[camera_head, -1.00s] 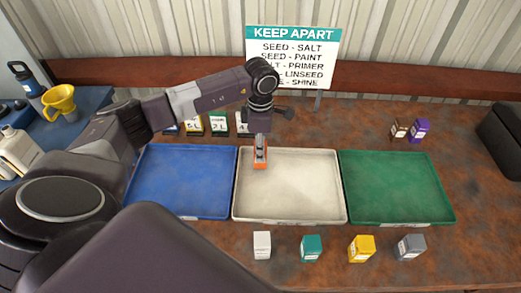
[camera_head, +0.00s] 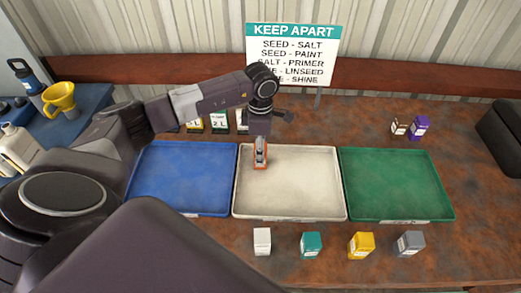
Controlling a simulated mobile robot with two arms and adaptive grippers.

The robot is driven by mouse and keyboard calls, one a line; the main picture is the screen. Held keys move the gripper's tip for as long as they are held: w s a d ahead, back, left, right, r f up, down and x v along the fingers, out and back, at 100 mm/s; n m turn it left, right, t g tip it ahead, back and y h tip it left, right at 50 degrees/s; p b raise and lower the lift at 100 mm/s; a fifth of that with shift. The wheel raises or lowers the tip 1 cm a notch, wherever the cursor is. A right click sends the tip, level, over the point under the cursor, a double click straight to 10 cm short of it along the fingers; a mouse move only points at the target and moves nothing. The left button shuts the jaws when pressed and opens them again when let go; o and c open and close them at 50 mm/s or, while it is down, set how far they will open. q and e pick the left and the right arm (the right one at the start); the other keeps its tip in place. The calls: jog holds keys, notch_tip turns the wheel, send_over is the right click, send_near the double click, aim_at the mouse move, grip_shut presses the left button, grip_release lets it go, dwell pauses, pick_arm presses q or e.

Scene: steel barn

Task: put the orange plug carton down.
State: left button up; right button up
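The orange plug carton (camera_head: 261,166) is at the back left of the white tray (camera_head: 312,215). My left gripper (camera_head: 260,154) comes down from above with its fingers around the carton, which it still grips. The fingers hide part of the carton. The carton looks upright and low over the tray floor; I cannot tell whether it touches it. The tray is otherwise empty. My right gripper is not in view.
An empty blue tray (camera_head: 180,212) is left of the white one, an empty green tray (camera_head: 398,216) right. White (camera_head: 262,242), teal (camera_head: 311,244), yellow (camera_head: 361,245) and grey (camera_head: 410,243) cartons stand in front. A sign (camera_head: 291,55) stands behind.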

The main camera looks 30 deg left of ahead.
pick_arm(q)
jog(key=shift+r, duration=0.3)
notch_tip(320, 180, up, 10)
jog(key=b, duration=0.4)
jog(key=shift+w+r, duration=0.1)
jog(key=shift+r, duration=0.8)
